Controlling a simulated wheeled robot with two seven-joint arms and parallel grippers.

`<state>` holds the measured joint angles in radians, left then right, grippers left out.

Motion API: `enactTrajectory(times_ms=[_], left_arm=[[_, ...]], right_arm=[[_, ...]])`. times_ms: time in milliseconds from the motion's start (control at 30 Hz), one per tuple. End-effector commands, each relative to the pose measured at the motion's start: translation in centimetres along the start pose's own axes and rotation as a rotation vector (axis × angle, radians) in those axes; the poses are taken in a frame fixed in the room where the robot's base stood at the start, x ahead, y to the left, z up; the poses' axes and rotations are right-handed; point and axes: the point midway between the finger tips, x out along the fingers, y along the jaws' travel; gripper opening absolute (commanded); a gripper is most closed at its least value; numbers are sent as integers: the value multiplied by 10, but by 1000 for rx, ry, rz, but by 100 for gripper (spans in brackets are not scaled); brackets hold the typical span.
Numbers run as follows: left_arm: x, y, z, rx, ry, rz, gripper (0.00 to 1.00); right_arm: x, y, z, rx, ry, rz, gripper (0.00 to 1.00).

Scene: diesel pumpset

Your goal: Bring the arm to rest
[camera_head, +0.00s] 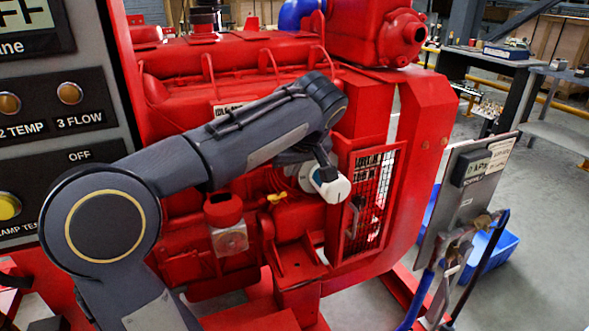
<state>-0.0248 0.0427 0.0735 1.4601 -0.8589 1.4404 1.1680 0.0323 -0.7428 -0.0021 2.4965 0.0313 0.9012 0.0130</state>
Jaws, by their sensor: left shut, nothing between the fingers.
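My left arm (250,135) comes in from the left, rises to a bent wrist and reaches across the front of the red diesel pumpset (200,65). My left gripper (331,187) hangs below the wrist, small and pale, with its fingers shut and empty. It appears in front of the engine, just left of the mesh guard (370,195); I cannot tell whether it touches anything. A yellow lever (277,198) and a red filter-like part (223,210) show to its left. The arm hides part of the engine's side. My right gripper is not in view.
A control panel (60,110) with lamps stands close at the left. At the right are a small meter panel (470,190), blue and black handles (450,270) and a blue bin (490,250). Workbenches (490,58) stand behind.

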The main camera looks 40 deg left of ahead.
Motion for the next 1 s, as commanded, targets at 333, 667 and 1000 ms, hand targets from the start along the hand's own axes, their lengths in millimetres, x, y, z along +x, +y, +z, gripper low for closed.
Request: enactTrajectory(times_ms=[333, 667, 1000], left_arm=[[-4, -3, 5, 20, -10, 10, 0], [0, -61, 150, 469, -245, 366, 0], [2, -91, 281, 692, -289, 738, 0]], right_arm=[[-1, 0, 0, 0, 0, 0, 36], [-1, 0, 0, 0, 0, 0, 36], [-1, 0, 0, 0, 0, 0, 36]])
